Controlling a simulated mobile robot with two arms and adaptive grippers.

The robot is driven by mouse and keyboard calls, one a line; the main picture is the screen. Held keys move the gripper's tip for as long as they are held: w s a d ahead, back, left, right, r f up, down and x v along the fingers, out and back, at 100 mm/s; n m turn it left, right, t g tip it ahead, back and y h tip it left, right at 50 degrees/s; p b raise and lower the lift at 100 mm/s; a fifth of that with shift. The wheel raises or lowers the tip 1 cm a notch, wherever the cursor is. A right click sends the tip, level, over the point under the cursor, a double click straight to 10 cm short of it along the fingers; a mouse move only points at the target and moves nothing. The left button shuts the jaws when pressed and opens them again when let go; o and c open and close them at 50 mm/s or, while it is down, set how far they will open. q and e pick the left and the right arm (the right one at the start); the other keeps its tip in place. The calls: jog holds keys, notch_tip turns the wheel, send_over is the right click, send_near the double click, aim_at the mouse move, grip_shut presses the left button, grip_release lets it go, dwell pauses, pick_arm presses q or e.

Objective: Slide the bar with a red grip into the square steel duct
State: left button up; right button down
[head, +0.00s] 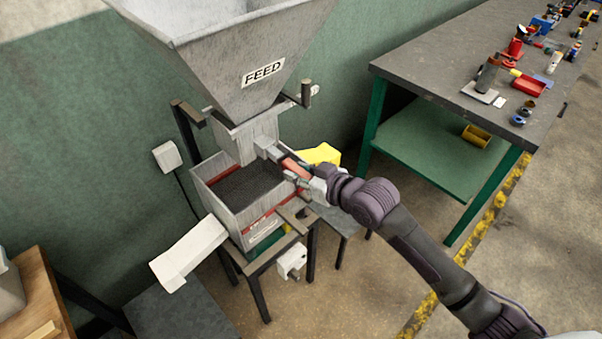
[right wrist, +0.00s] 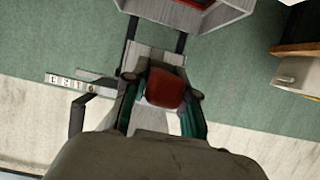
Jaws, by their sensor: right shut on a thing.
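The square steel duct (head: 250,138) hangs under the grey hopper marked FEED. My right gripper (head: 297,172) is just right of the duct, shut on the bar's red grip (head: 295,168). In the right wrist view the red grip (right wrist: 166,89) sits between the two fingers of my right gripper (right wrist: 163,98). A grey end piece (head: 268,149) lies between the grip and the duct's right side. I cannot tell whether the bar's end is inside the duct or only against it. My left gripper is in neither view.
The hopper (head: 235,55) spreads above the duct. An open box (head: 262,213) with dark contents stands below. A yellow part (head: 321,154) is close behind my right gripper. A white chute (head: 188,250) projects left. A grey-topped workbench (head: 440,75) with tools stands at the right.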

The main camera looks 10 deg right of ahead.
aim_at(290, 163)
jog(key=shift+w+a+r, duration=0.1)
jog(key=shift+w+a, duration=0.65)
jog(key=shift+w, duration=0.2)
jog(key=shift+w+a+r, duration=0.1)
jog(key=shift+w+a, duration=0.65)
jog(key=shift+w, duration=0.15)
dwell(1.0)
